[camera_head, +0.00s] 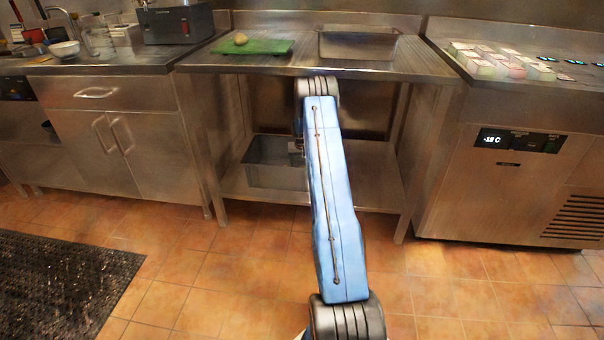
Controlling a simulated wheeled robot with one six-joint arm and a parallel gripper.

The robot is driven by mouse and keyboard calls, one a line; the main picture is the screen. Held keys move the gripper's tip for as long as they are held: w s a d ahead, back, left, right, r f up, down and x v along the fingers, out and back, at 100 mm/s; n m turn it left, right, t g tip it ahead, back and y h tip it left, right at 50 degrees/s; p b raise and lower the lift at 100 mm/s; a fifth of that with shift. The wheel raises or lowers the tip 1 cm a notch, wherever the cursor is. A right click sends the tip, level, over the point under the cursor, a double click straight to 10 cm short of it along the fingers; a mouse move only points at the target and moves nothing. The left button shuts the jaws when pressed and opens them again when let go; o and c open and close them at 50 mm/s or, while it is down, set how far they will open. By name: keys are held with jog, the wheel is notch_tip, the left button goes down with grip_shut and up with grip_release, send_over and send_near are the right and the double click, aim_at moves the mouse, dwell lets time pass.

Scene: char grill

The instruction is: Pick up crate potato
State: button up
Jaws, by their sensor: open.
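A potato-like pale lump (240,39) lies on a green cutting board (268,47) on the left part of the steel table. A grey open crate (270,176) stands on the table's lower shelf. What it holds cannot be made out, and its right end is hidden behind my blue arm. My arm rises from the bottom of the view to a dark joint at the table's front edge. A small dark part of it shows beside the blue link, just above the crate's right end. My gripper itself cannot be made out behind the arm.
A shallow steel tray (358,46) sits on the steel table (300,66). A steel counter with drawers (100,94) stands left, and a cooling unit (515,160) with several small packs on top stands right. A table leg (211,150) stands left of the crate.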

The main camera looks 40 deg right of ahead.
jog(key=shift+s+x, duration=0.1)
jog(key=shift+x, duration=1.2)
jog(key=shift+s+x, duration=0.15)
jog(key=shift+x, duration=1.15)
jog(key=shift+d, duration=0.2)
jog(key=c, duration=1.2)
